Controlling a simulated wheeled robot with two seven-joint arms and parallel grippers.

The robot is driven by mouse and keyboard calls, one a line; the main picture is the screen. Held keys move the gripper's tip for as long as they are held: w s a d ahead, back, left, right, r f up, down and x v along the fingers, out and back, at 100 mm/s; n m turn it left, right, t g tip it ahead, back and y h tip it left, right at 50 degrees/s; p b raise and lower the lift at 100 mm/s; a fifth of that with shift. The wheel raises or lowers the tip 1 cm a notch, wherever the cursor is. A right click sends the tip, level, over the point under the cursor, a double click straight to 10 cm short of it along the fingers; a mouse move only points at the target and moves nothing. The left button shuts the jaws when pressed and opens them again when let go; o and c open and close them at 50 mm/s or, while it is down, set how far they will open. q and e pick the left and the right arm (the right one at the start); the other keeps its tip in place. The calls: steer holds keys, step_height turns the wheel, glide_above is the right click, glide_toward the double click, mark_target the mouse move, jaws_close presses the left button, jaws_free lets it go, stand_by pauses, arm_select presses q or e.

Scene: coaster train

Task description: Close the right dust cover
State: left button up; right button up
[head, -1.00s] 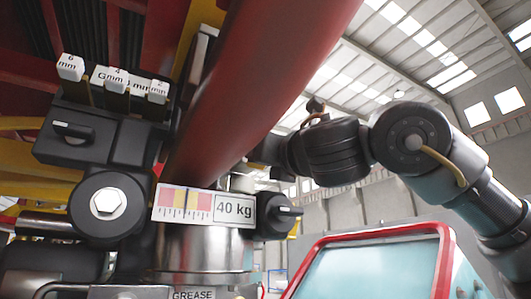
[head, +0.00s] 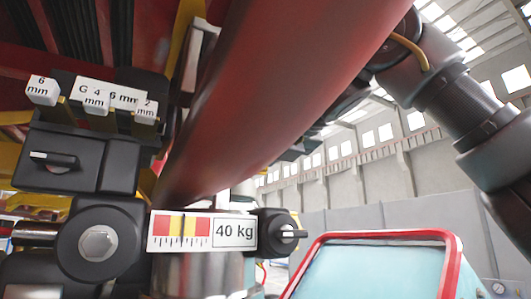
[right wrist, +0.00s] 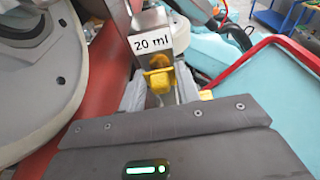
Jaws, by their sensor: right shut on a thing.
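In the right wrist view my right gripper (right wrist: 160,92) is shut on a yellow piece (right wrist: 158,78). Its pale fingers lie on either side of this piece, just below a metal box labelled "20 ml" (right wrist: 152,44). I cannot tell whether the yellow piece belongs to a dust cover, and no cover can be clearly made out. In the head view my right arm reaches in from the right and passes behind the thick red tube, so the gripper is hidden there. My left gripper is in neither view.
The red tube (head: 270,95) crosses the head view close by. A "40 kg" scale label (head: 234,233) with a black knob (head: 280,233) sits below it. Black blocks with gauge tabs (head: 75,160) are at left. A red-rimmed teal panel (head: 375,270) stands lower right.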

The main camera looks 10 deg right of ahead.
stand_by(0.4)
steer(key=o, duration=0.7)
steer(key=shift+w, duration=0.1)
steer(key=shift+c, duration=0.2)
steer(key=shift+s+d, duration=0.1)
steer(key=shift+s, duration=0.15)
steer(key=b+v, duration=0.3)
steer(key=v, duration=0.7)
steer(key=shift+r, duration=0.1)
